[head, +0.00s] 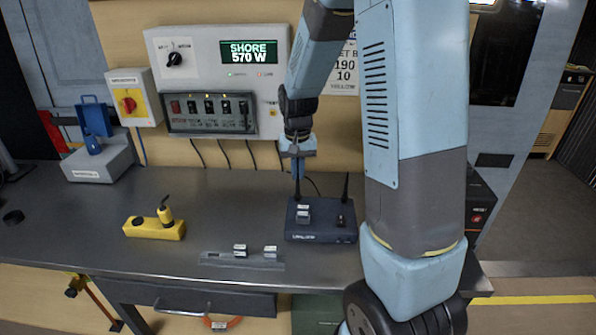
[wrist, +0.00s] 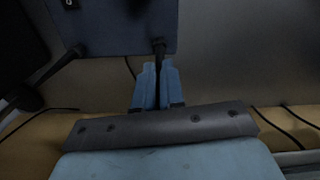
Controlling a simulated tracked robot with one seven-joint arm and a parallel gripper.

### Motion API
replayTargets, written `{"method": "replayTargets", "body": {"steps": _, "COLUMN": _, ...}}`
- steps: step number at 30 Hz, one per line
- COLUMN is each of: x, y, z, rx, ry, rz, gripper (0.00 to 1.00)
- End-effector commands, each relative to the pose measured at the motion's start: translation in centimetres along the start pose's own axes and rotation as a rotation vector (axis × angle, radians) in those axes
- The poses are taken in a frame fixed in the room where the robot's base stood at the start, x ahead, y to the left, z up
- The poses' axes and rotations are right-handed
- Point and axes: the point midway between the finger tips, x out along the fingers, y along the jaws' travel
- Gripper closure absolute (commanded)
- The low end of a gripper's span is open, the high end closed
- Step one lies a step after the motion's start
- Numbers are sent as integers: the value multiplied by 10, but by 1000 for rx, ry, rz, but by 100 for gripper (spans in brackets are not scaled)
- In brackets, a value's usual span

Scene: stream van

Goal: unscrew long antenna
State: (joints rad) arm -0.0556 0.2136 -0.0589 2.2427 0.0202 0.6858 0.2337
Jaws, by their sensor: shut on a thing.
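A dark radio box (head: 320,232) stands on the steel bench, with an antenna at each side of its back. My gripper (head: 298,180) points down at the box's left antenna (head: 297,193). In the wrist view my blue fingers (wrist: 157,92) are shut on this black antenna (wrist: 159,56), which runs from the box (wrist: 115,25) in between them. Its upper part is hidden by the fingers, so I cannot tell its full length. The right antenna (head: 346,187) stands upright and free; a thin black rod at the left of the wrist view (wrist: 58,66) appears to be it.
A grey rail (head: 215,258) with small white-labelled pieces lies in front of the box. A yellow block (head: 150,228) with an upright piece sits to the left. A power panel (head: 220,75) with hanging cables is on the wall behind. The bench's left front is mostly clear.

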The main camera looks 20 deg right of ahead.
Motion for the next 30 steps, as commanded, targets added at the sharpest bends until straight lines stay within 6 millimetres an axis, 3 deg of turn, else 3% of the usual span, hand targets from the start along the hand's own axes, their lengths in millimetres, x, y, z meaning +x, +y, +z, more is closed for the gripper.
{"method": "replayTargets", "body": {"steps": 11, "x": 0, "y": 0, "z": 0, "rx": -32, "ry": 1, "rz": 0, "gripper": 100}}
{"method": "replayTargets", "body": {"steps": 21, "x": 0, "y": 0, "z": 0, "rx": -327, "ry": 1, "rz": 0, "gripper": 100}}
{"method": "replayTargets", "body": {"steps": 30, "x": 0, "y": 0, "z": 0, "rx": -363, "ry": 1, "rz": 0, "gripper": 100}}
